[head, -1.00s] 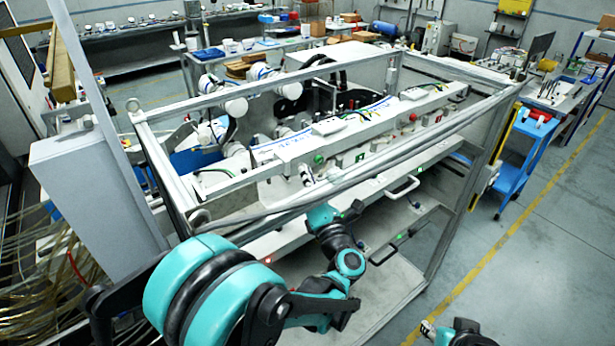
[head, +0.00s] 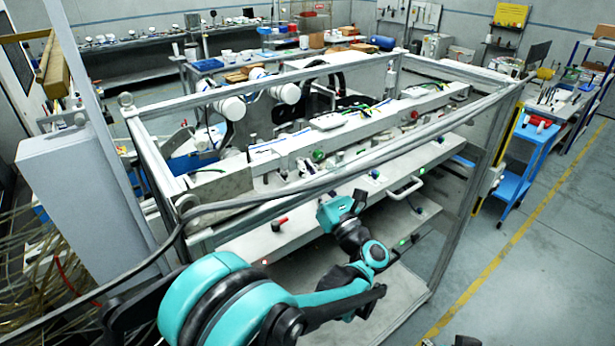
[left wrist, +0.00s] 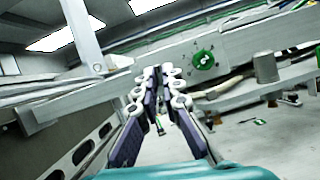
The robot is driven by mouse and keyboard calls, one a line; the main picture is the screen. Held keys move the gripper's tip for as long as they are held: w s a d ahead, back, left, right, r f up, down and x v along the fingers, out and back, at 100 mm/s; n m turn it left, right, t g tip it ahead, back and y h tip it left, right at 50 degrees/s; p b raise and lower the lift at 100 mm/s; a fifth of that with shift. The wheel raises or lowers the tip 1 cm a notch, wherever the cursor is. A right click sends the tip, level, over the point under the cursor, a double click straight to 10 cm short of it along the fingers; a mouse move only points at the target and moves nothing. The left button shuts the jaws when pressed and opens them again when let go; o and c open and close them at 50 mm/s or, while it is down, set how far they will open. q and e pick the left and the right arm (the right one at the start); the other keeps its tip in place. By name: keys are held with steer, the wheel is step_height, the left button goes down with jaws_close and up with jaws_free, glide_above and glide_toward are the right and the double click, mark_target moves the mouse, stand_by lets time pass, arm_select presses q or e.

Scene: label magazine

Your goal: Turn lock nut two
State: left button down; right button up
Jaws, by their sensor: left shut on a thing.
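My left gripper (head: 358,200) is at the front of the long grey machine bench, to the left of a pale bar handle (head: 405,188). In the left wrist view my left gripper (left wrist: 158,76) has its two fingers run together at the tips. It is shut on a small part that the fingers hide. I cannot tell which lock nut this is. A green round knob (left wrist: 203,60) shows beyond the fingers to the right; a green knob (head: 318,155) also shows on the bench in the head view.
A grey bar frame (head: 300,75) surrounds the bench, with a rail between my head and the bench top. A red-ended handle (head: 280,222) lies left of my gripper. A blue cart (head: 520,165) stands right, beside open floor.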

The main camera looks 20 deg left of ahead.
arm_select(q)
steer(key=shift+w+n+g+y, duration=0.1)
steer(key=shift+n+g+y, duration=0.25)
steer(key=shift+n, duration=0.55)
steer(key=shift+n+b, duration=0.3)
steer(key=c, duration=1.7)
jaws_free()
steer(key=v, duration=1.2)
steer(key=shift+d, duration=0.1)
